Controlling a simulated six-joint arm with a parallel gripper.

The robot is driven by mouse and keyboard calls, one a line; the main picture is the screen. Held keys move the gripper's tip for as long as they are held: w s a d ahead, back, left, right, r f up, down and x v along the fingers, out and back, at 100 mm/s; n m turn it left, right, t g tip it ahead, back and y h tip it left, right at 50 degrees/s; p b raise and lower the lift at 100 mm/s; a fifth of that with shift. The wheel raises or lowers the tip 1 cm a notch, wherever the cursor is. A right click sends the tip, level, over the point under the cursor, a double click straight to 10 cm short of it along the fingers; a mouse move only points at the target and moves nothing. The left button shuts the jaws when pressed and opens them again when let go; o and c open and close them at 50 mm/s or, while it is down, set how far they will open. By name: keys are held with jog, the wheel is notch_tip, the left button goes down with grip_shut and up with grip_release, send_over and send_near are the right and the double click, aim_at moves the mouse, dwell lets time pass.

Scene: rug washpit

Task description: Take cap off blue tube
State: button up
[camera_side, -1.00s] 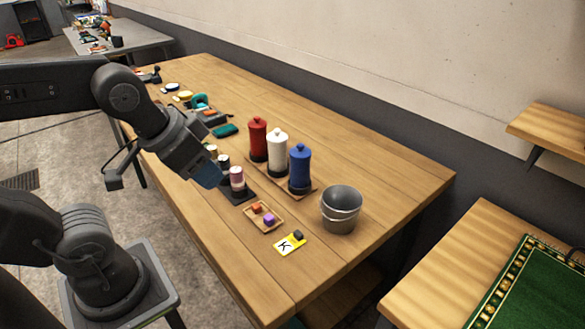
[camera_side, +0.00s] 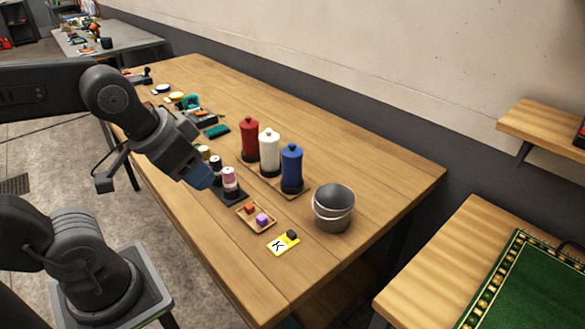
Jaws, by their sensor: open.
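A blue bottle-like tube (camera_side: 292,168) with a knobbed blue cap (camera_side: 291,149) stands upright on a wooden board, at the right end of a row. A white one (camera_side: 269,151) and a red one (camera_side: 250,138) stand to its left. The cap is on the blue tube. My gripper (camera_side: 201,179) is to the left of the row, pointing down beside the small jars and apart from the blue tube. Its end looks blue, and its fingers are too small and shaded to make out clearly. I see nothing held in it.
Small jars, one pink-topped (camera_side: 229,178), stand in a dark tray (camera_side: 232,197) beside my gripper. A small wooden tray (camera_side: 244,222) with blocks, a yellow K card (camera_side: 278,247) and a metal bucket (camera_side: 333,209) sit nearer. The table's right end is clear.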

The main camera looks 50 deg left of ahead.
jog(key=o, duration=0.6)
jog(key=shift+o, duration=0.2)
jog(key=w+a+r+m+g, duration=0.1)
jog(key=w+a+r+m, duration=0.1)
jog(key=w+r+m, duration=0.45)
jog(key=m+g+y, duration=0.1)
jog(key=m+g, duration=0.4)
jog(key=m, duration=0.4)
send_over(293, 144)
jog(key=d, duration=0.1)
notch_tip(293, 144, down, 6)
jog(key=f, duration=0.8)
jog(key=a+f, duration=0.1)
jog(key=f, duration=0.4)
jog(key=shift+f, duration=0.1)
